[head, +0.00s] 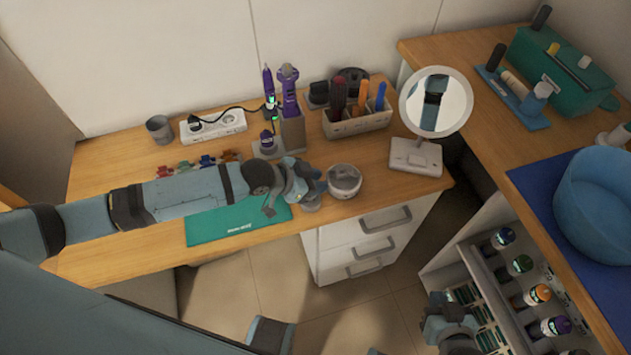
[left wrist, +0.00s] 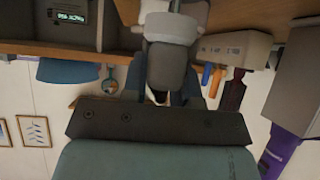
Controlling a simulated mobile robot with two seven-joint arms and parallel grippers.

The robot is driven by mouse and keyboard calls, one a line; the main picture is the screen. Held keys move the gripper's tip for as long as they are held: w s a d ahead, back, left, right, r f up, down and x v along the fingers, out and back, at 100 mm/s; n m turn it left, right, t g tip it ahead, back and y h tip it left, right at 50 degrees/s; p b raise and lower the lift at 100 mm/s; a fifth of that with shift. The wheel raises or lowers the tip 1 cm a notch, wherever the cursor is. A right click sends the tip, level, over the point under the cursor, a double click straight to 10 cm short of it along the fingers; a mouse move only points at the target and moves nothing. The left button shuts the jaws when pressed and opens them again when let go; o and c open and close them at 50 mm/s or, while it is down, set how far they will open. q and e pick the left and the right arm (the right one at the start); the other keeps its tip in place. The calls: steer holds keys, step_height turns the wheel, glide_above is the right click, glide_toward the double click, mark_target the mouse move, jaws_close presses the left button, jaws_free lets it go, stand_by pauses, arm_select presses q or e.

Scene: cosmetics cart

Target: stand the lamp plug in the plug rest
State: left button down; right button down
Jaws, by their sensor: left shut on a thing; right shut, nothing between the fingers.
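My left gripper (head: 308,190) is over the front edge of the wooden counter, between the green mat and a white round bowl. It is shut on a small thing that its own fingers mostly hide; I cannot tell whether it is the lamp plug. In the left wrist view a pale grey rounded piece (left wrist: 172,28) shows at the jaws. The round white lamp (head: 414,158) stands on its base at the right end of the counter. I cannot pick out the plug rest for sure. My right gripper (head: 450,325) is shut and empty, low by the open drawer.
A white power strip (head: 212,126) with a dark plug and black cord lies at the back left. A grey holder (head: 292,132) with purple tools and a pale organizer (head: 357,123) stand behind my left gripper. The white bowl (head: 345,181) is close to its right. The green mat (head: 215,228) is partly clear.

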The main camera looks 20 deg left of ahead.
arm_select(q)
steer(key=shift+m+g+h+b, duration=0.3)
steer(key=shift+m+g+b, duration=0.1)
steer(key=shift+m+b, duration=0.15)
steer(key=shift+s+d+p, duration=0.15)
steer(key=shift+s+p, duration=0.05)
steer(key=shift+p, duration=0.2)
stand_by(1.3)
steer(key=shift+f+b, duration=0.85)
steer(key=shift+f, duration=0.6)
steer(key=c, duration=0.8)
jaws_free()
steer(key=v, duration=1.3)
steer(key=shift+a+r, duration=0.25)
steer(key=shift+a, duration=0.05)
steer(key=shift+s, duration=0.15)
